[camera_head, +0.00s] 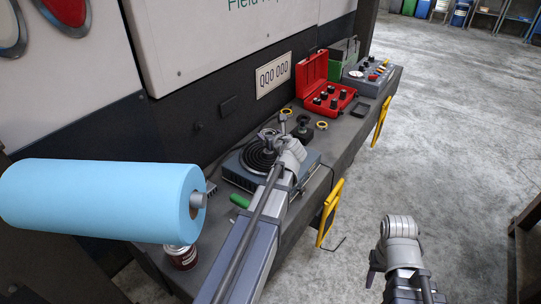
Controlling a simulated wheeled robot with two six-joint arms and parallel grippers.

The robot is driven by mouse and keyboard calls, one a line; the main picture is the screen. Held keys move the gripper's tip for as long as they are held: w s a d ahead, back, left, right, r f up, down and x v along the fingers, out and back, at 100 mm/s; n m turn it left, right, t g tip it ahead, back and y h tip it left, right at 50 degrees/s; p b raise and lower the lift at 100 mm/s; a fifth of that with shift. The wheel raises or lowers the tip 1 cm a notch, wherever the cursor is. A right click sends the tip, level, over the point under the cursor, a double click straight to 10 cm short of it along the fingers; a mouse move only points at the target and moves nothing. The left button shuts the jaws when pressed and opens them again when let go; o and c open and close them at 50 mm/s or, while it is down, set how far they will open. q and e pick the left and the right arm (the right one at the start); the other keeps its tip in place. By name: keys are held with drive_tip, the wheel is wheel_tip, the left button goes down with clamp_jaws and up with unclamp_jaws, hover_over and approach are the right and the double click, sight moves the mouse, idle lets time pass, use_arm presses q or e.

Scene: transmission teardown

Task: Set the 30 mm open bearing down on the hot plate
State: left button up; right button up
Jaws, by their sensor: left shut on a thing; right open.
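The hot plate (233,173) is a blue-grey box with a dark ringed coil on top, on the bench in the middle of the head view. My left arm reaches across its right side. My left gripper (277,130) is over the far part of the coil, shut on a small ring-shaped thing (267,134), which I take for the 30 mm open bearing. The gripper partly hides it, and I cannot tell whether it touches the plate. My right gripper (392,262) is open at the lower right, over the floor and away from the bench.
A large blue paper roll (95,198) fills the left, with a brown can (181,257) below it. A green-handled tool (239,201) lies by the plate. Beyond are small yellow-ringed parts (321,125), an open red case (312,88) and a grey control box (368,78).

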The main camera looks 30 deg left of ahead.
use_arm(q)
drive_tip(key=shift+f+b, duration=2.6)
drive_tip(key=shift+f, duration=0.65)
drive_tip(key=shift+r, duration=0.1)
use_arm(e)
wheel_tip(320, 180, down, 6)
drive_tip(key=shift+f, duration=0.1)
drive_tip(key=shift+f, duration=0.1)
use_arm(q)
drive_tip(key=o, duration=1.5)
drive_tip(key=p+v, duration=0.4)
drive_tip(key=v, duration=0.6)
drive_tip(key=shift+s+r, duration=0.2)
drive_tip(key=shift+r, duration=0.1)
drive_tip(key=shift+p+v, duration=0.45)
drive_tip(key=shift+v, duration=0.35)
use_arm(e)
drive_tip(key=shift+r, duration=2.4)
